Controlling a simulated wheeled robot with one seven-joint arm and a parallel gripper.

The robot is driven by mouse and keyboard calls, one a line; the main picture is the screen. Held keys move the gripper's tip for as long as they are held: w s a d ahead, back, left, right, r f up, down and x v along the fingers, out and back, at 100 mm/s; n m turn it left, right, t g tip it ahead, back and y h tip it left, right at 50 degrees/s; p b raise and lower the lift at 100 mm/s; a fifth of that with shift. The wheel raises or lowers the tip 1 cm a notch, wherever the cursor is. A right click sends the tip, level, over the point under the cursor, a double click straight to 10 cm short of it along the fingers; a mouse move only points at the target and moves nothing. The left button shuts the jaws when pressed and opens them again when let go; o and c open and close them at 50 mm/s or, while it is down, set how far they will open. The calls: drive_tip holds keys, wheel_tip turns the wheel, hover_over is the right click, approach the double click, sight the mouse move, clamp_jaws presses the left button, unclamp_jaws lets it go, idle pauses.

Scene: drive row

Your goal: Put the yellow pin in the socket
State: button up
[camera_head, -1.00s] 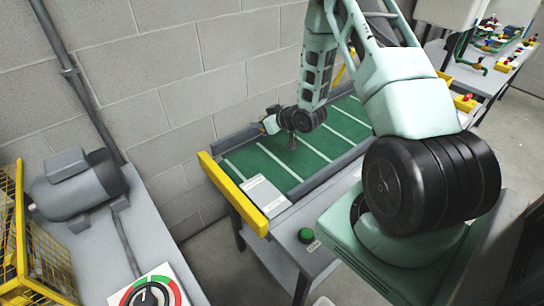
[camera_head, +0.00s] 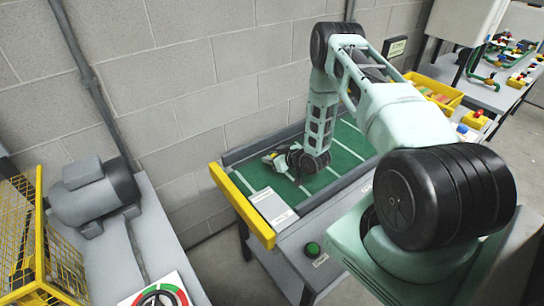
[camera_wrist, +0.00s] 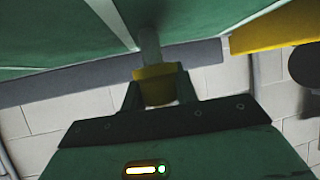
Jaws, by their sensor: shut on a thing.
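My gripper (camera_wrist: 157,92) is shut on the yellow pin. In the wrist view its two dark fingers stand on either side of the pin's yellow block (camera_wrist: 155,85). A grey round shaft (camera_wrist: 149,45) runs from that block toward the green belt; I cannot tell whether its tip touches anything. In the head view my gripper (camera_head: 276,159) is small, low over the left part of the belt (camera_head: 337,159), and the pin cannot be made out clearly there. I cannot identify the socket in either view.
The belt has grey side rails and a yellow end bar (camera_head: 241,205), with a pale plate (camera_head: 271,207) beside it. A green button (camera_head: 312,248) is in front. A motor (camera_head: 95,193) and a yellow cage (camera_head: 55,255) stand left. A block wall is close behind.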

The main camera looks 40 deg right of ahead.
drive_tip(key=shift+f, duration=0.1)
drive_tip(key=o, duration=1)
drive_tip(key=shift+c, duration=0.2)
